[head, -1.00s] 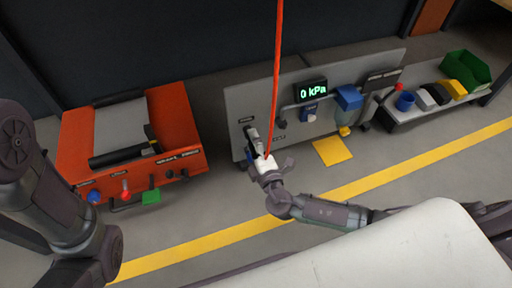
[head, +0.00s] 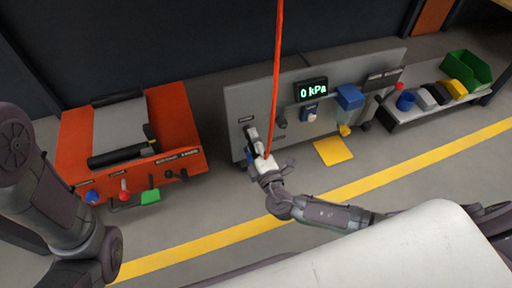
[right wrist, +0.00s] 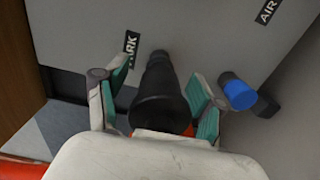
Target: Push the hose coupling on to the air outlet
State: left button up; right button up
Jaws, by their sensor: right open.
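The grey panel (head: 290,85) stands on the floor at the middle, and the red hose (head: 277,70) hangs from above down to its lower left part. My right gripper (head: 270,167) is there, at the hose's lower end. In the right wrist view, my right gripper (right wrist: 155,105) is open around a black cylinder, seemingly the hose coupling (right wrist: 158,88), with gaps beside it. The cylinder points at the panel by a label ending in "ARK". A blue cylinder (right wrist: 238,92), possibly the air outlet, is to the right, below an "AIR" label. My left gripper is out of view.
An orange machine (head: 185,125) with knobs and a green block stands left. The display (head: 311,90) reads 0 kPa. A blue box (head: 348,97) is on the panel, and a yellow plate (head: 333,151) lies on the floor. A low shelf (head: 400,114) holds bins at right.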

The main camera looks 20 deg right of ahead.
jog(key=shift+c, duration=0.4)
grip_shut()
jog(key=shift+s, duration=0.1)
jog(key=shift+s+d, duration=0.1)
jog(key=shift+s, duration=2.8)
